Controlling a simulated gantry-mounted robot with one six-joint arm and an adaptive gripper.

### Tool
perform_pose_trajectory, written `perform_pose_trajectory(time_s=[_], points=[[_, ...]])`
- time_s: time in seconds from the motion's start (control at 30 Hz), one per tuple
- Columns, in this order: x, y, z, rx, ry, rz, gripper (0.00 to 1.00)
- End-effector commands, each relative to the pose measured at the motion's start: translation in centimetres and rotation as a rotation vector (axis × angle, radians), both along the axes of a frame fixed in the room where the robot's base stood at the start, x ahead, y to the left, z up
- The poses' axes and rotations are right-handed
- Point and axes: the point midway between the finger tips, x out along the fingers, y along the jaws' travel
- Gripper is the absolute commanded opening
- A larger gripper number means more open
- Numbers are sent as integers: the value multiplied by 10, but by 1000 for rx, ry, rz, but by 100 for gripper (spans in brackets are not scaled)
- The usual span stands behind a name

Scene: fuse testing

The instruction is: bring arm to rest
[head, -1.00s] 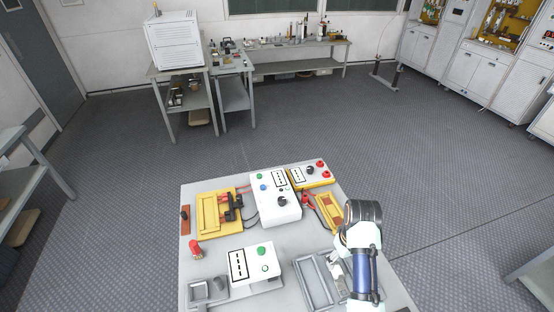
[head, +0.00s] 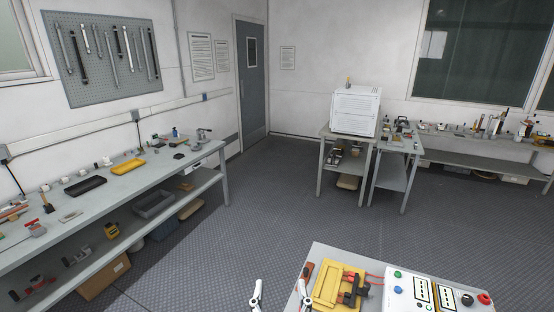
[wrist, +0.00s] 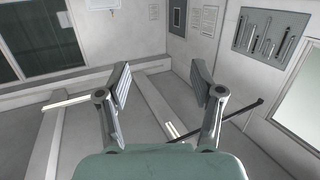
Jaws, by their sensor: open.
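My gripper (head: 279,286) shows at the bottom edge of the head view, with two pale fingers pointing up, beside the left edge of the test table (head: 318,256). In the wrist view my gripper (wrist: 160,83) has its two grey fingers spread wide with nothing between them. Behind the fingers are walls, a window and a tool pegboard (wrist: 271,38), so it points away from the tabletop. The rest of my arm is out of the head view.
On the test table are a yellow fuse holder board (head: 328,285) and a white test box (head: 398,290). A long workbench (head: 85,205) runs along the left wall. A white cabinet (head: 356,110) stands on a small table behind. Open floor (head: 260,200) lies between them.

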Motion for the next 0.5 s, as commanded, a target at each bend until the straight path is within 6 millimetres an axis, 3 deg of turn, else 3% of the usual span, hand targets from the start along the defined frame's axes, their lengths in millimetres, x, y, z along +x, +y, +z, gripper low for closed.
perform_pose_trajectory(time_s=[0.03,0.07,0.1,0.27,0.33,0.5], points=[[-12,24,18,14,-68,42,66],[-21,25,7,19,-38,43,66],[-36,21,-19,18,44,37,66],[-107,20,-94,17,322,34,66],[-108,20,-47,18,328,32,66],[-107,19,28,19,328,28,66]])
